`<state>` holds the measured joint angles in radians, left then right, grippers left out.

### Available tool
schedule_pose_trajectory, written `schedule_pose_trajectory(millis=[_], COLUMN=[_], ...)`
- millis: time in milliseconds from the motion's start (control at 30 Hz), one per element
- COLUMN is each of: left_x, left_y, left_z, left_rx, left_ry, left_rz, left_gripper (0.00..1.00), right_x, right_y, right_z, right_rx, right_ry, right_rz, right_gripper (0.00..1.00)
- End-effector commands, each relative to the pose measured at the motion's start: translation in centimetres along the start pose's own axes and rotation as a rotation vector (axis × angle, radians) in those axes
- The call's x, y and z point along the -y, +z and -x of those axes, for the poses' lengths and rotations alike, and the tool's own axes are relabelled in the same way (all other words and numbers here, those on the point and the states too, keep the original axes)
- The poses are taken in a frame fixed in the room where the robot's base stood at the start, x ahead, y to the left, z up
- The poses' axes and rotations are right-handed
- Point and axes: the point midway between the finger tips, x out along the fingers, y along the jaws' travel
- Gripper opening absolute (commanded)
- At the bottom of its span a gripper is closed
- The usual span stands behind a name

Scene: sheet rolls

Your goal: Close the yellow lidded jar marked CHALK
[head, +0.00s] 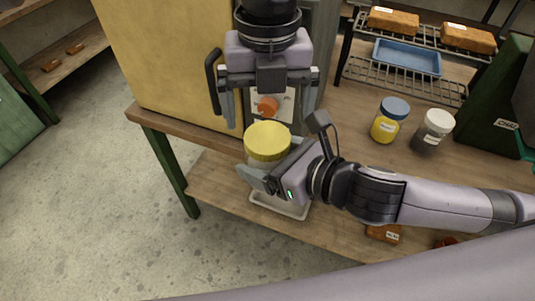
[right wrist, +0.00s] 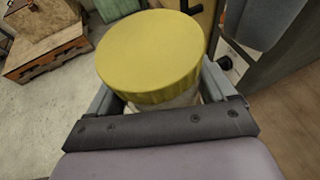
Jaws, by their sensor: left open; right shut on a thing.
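The jar's yellow lid (head: 267,141) sits over a pale, partly see-through body (head: 251,172) in the head view. The lid also fills the upper middle of the right wrist view (right wrist: 150,55), with a strip of the body below it. I cannot tell whether the lid is screwed tight, and no CHALK marking shows on the jar. My right gripper (head: 262,179) is shut on the jar, one finger on each side, below the lid. My left gripper (head: 269,108) is open and points down just above the lid, its fingers apart and empty.
A pale tray (head: 292,211) lies under the jar on the low wooden shelf. A blue-lidded jar (head: 390,119) and a white-lidded jar (head: 433,130) stand at right. A wire rack (head: 405,86) holds a blue tray (head: 407,57). A yellow cabinet (head: 165,60) stands close at left.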

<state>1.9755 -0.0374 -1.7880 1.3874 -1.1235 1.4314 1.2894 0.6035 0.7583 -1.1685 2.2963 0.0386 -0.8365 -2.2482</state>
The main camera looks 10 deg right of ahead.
Motion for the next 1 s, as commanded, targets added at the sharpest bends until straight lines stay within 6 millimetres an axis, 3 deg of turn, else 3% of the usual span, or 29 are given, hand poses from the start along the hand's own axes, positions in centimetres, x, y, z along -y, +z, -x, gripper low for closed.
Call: schedule_pose_trajectory(millis=[500,833,1000], left_x=[-0.1,-0.1,-0.1], left_y=[0.1,0.0,0.0], left_z=[3.4,3.3,1.9], left_rx=[0.002,0.0,-0.001], left_ry=[0.003,0.003,0.005], left_rz=[0.289,0.296,0.295], left_gripper=[0.97,0.97,0.97], right_x=[0.1,0.1,0.1], right_y=[0.1,0.1,0.1], right_z=[0.0,0.0,0.0], right_rx=[0.004,0.003,0.003], right_ry=[-0.002,-0.002,-0.002], right_rz=[0.002,0.001,0.001], right_gripper=[0.0,0.0,0.0])
